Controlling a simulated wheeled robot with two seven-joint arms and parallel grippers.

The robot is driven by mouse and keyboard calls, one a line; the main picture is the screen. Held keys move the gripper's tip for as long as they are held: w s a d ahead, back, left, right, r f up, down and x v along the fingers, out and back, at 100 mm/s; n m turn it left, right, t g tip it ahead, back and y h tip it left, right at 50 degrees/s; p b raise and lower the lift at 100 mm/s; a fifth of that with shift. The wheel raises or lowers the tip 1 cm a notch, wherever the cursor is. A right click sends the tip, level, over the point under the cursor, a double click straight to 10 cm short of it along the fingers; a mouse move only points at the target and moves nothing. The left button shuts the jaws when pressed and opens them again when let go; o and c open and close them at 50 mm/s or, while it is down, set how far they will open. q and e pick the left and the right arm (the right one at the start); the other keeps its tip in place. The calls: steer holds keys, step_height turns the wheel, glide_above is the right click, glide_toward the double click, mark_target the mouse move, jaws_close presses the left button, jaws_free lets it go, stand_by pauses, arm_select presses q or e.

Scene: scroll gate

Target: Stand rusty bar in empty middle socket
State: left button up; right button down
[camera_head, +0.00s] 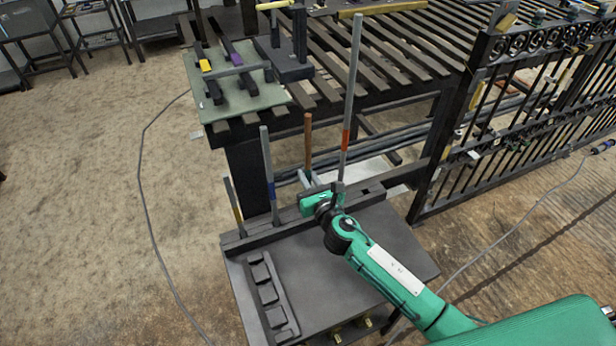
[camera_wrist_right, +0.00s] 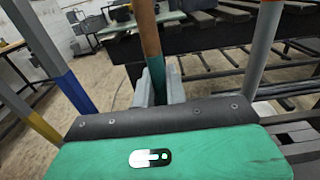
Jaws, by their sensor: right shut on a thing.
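The rusty bar (camera_head: 308,135) is a short brown rod, standing roughly upright. My right gripper (camera_head: 307,180) is shut on its lower part, above the dark socket rail. In the right wrist view the rusty bar (camera_wrist_right: 147,35) shows a teal band low down, between the gripper's fingers (camera_wrist_right: 158,88). The dark rail (camera_head: 290,224) runs along the back of the bench. The bar's lower end and the middle socket are hidden by my gripper, so I cannot tell whether the bar is in the socket. My left gripper is not in view.
A yellow-banded bar (camera_head: 235,205) and a blue-banded bar (camera_head: 268,175) stand to the left. A tall orange-banded bar (camera_head: 350,95) stands close on the right. A grey bench top (camera_head: 330,260) carries a black tray (camera_head: 270,295). A slatted table (camera_head: 390,50) is behind.

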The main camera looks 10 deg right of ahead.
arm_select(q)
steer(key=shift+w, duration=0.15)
arm_select(e)
steer(key=c, duration=1.7)
jaws_free()
steer(key=shift+c, duration=0.2)
steer(key=o, duration=0.4)
steer(key=shift+c, duration=0.2)
steer(key=shift+o, duration=0.2)
steer(key=shift+f, duration=0.15)
steer(key=shift+s, duration=0.1)
